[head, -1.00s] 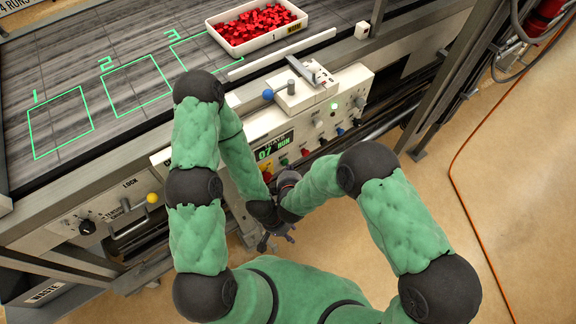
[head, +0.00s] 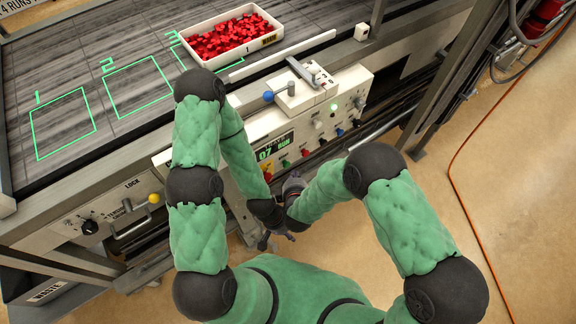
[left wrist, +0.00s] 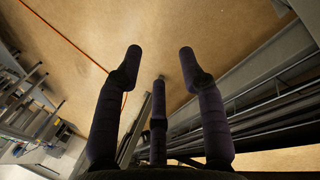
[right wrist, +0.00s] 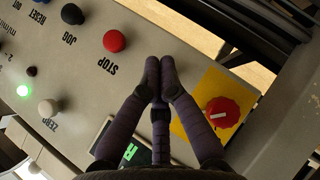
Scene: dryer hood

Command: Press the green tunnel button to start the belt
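The control panel (head: 310,125) on the machine's front has a row of coloured buttons. The small green button (head: 286,163) sits between a red button and the yellow plate; in the right wrist view it is not visible, and my fingers cover that area. The display (head: 273,147) reads "07 RUN". My right gripper (right wrist: 159,62) is shut and empty, its fingertips together over the panel beside the red STOP button (right wrist: 114,41); contact cannot be told. My left gripper (left wrist: 160,58) is open and empty, low in front of the machine, over the floor.
A white tray of red pieces (head: 247,55) is on the dark belt (head: 70,60), near outlined square 3. A red knob on a yellow plate (right wrist: 190,118), a white ZERO button (right wrist: 48,108) and a lit green lamp (right wrist: 22,91) are near my right fingers.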

